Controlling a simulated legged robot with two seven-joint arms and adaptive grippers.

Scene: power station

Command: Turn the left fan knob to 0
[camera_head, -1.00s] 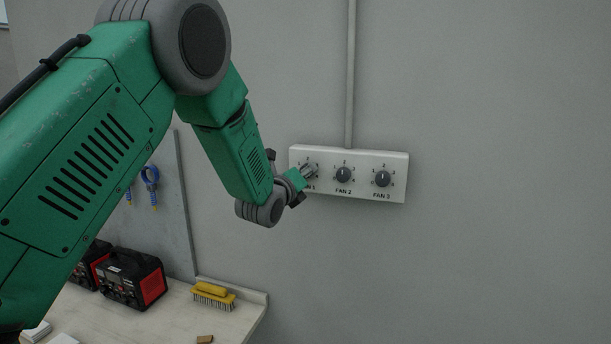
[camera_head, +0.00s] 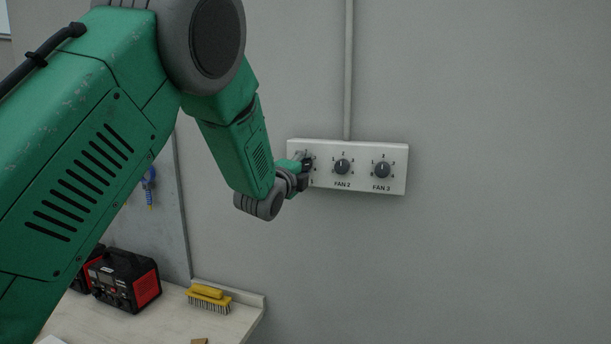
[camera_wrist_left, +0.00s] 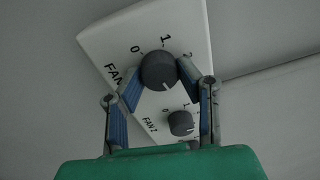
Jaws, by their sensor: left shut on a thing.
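A white panel (camera_head: 395,150) on the grey wall carries three dark round knobs in a row. The left fan knob is mostly hidden behind my left gripper (camera_head: 305,162) in the head view. In the left wrist view the left fan knob (camera_wrist_left: 158,71) sits between the two fingertips of my left gripper (camera_wrist_left: 157,78), which is shut on it. Its white pointer mark faces down the picture, away from the printed 0 and 1. The FAN 2 knob (camera_head: 342,167) also shows below it in the wrist view (camera_wrist_left: 181,123). My right gripper is out of view.
The FAN 3 knob (camera_head: 382,170) is at the panel's right. A grey conduit (camera_head: 348,70) runs up from the panel. Below left, a workbench (camera_head: 240,322) holds a yellow brush (camera_head: 208,297) and a red-black device (camera_head: 125,280). The wall at right is clear.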

